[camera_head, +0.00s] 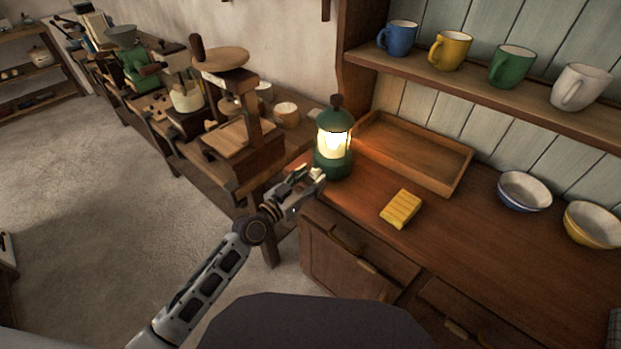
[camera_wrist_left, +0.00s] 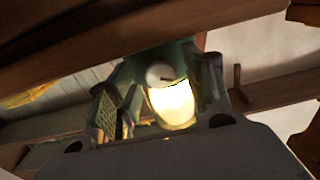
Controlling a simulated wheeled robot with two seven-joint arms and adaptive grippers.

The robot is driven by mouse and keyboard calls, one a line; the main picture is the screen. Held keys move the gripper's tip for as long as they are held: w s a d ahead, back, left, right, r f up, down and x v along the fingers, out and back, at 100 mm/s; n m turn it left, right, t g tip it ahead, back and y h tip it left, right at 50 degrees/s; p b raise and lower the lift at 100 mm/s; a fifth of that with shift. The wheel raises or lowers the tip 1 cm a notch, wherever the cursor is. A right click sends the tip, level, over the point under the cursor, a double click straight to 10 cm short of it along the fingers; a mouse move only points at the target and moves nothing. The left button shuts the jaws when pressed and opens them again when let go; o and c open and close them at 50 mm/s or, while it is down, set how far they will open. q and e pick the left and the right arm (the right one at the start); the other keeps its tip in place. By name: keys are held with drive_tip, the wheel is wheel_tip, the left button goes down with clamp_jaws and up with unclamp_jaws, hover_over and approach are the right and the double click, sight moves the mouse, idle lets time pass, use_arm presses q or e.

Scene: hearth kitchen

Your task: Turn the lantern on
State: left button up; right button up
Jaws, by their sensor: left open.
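A green lantern (camera_head: 333,140) with a dark cap stands upright at the left end of the wooden counter. Its glass glows warm white, and light falls on the wood around it. My left gripper (camera_head: 314,180) is just in front of the lantern's base, low at the counter's edge. In the left wrist view the glowing lantern (camera_wrist_left: 175,103) and a pale round knob (camera_wrist_left: 159,74) show between the open fingers. I cannot tell whether a finger touches the knob. The right gripper is not in view.
A yellow sponge-like block (camera_head: 401,208) lies right of the lantern, before a wooden tray (camera_head: 450,178). Two bowls (camera_head: 524,191) stand farther right. Several mugs (camera_head: 450,50) sit on the shelf above. A cluttered workbench (camera_head: 180,150) stands left.

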use_arm(q)
drive_tip(key=shift+w+d, duration=0.15)
drive_tip(key=c, duration=1)
drive_tip(key=shift+n, duration=0.7)
drive_tip(key=o, duration=1)
